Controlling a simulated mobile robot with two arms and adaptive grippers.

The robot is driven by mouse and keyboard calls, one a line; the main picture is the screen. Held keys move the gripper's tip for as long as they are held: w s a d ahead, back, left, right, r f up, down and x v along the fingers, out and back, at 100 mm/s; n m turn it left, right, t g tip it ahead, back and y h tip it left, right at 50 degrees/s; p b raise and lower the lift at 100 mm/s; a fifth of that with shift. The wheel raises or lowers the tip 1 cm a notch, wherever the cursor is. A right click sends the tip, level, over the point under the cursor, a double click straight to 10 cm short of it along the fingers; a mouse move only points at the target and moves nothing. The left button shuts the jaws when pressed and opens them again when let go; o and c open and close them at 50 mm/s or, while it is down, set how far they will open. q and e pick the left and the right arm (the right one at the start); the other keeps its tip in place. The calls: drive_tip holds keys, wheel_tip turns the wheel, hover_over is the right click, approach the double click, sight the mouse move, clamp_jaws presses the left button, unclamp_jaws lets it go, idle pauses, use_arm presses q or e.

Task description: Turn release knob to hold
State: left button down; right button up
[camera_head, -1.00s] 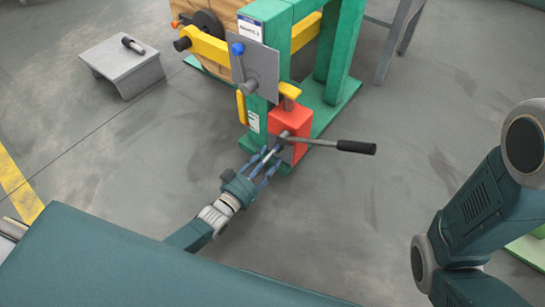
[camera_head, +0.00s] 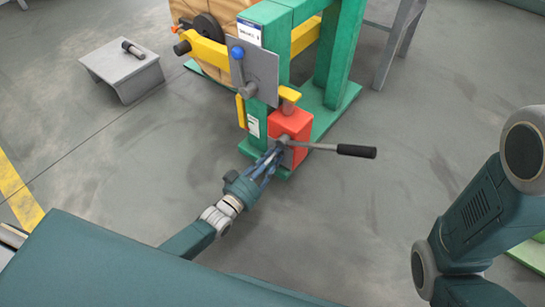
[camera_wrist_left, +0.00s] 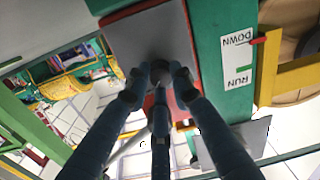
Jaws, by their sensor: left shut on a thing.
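The red box (camera_head: 290,124) stands at the foot of the green frame, with a black-handled lever (camera_head: 345,150) sticking out to the right. My left gripper (camera_head: 277,152) reaches the box's front face, close to the lever's pivot. In the left wrist view its three fingers (camera_wrist_left: 160,75) are shut together on a small dark knob in front of the grey plate (camera_wrist_left: 150,38) on the red box. The fingers hide most of the knob, and I cannot read its setting. My right arm shows at the right; its gripper is out of view.
A grey plate with a blue-tipped lever (camera_head: 237,53) is above the red box. A white label (camera_wrist_left: 237,60) reads RUN and DOWN. A small grey stand (camera_head: 122,70) holds a dark cylinder. The floor right of the box is clear.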

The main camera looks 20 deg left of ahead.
use_arm(q)
drive_tip(key=shift+r, duration=0.1)
drive_tip(key=n, duration=1.7)
drive_tip(key=shift+a+g, duration=0.25)
drive_tip(key=shift+g, duration=0.05)
idle(0.4)
drive_tip(key=c, duration=1.5)
unclamp_jaws()
